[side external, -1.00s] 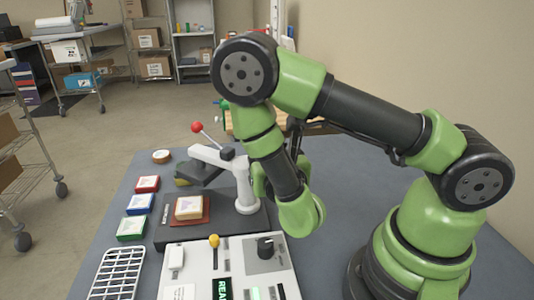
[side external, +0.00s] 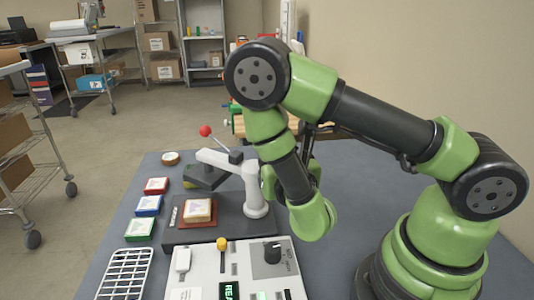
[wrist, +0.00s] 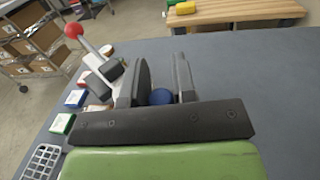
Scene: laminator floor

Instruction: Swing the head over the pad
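A press has a white swing arm (side external: 231,165) on a white post and a dark grey head (side external: 206,176) at its far end. A lever with a red ball (side external: 205,131) rises from it and also shows in the wrist view (wrist: 73,30). The head hangs behind the red pad (side external: 184,222), not over it. A tan block with a pale top (side external: 198,210) sits on the pad. My gripper (wrist: 163,82) is open, its two fingers apart. A dark blue round thing (wrist: 161,97) shows between them, its contact with them unclear. The white arm is left of the fingers.
A control panel (side external: 205,262) with a yellow knob stands in front of the press. Red (side external: 156,186), blue (side external: 148,205) and green (side external: 140,229) blocks and a white rack (side external: 125,272) lie left. The grey table (wrist: 255,75) is clear right of my fingers.

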